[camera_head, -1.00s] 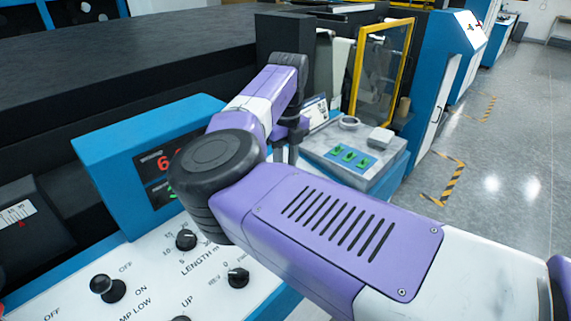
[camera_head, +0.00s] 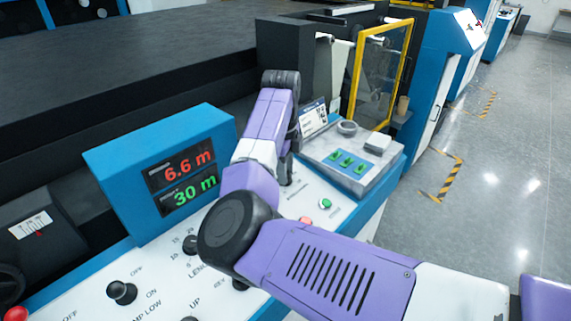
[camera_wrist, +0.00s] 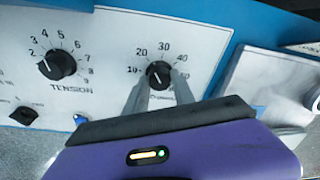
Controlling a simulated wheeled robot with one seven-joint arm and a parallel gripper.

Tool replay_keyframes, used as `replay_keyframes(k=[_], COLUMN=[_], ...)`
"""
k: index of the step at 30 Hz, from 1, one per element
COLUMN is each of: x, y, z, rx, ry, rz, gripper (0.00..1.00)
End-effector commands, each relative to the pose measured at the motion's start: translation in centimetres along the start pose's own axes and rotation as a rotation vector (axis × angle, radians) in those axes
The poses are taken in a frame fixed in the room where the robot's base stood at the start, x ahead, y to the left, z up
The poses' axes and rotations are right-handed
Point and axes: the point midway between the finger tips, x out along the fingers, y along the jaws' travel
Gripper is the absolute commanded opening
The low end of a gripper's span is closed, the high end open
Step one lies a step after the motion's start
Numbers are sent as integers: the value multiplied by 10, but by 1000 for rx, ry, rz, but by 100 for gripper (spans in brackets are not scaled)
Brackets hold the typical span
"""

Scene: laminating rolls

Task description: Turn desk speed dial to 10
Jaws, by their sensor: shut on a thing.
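The speed dial (camera_wrist: 158,67) is a black round knob on a white panel in the wrist view, with a scale reading 10, 20, 30, 40 and up around it. My gripper (camera_wrist: 160,79) has its two grey fingers on either side of this knob, shut on it.
A tension dial (camera_wrist: 57,65) sits left of the speed dial. A grey box with green buttons (camera_head: 352,160) stands beyond my wrist. Several knobs lie on the near panel.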

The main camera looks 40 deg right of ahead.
Motion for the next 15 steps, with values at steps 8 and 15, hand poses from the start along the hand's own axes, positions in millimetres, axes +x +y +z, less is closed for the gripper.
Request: replay_keyframes(k=[8, 15], x=[-4, -4], y=[1, 2], z=[0, 0], rx=[-261, -485], ry=[1, 1], rz=[-46, -85], gripper=[0, 0])
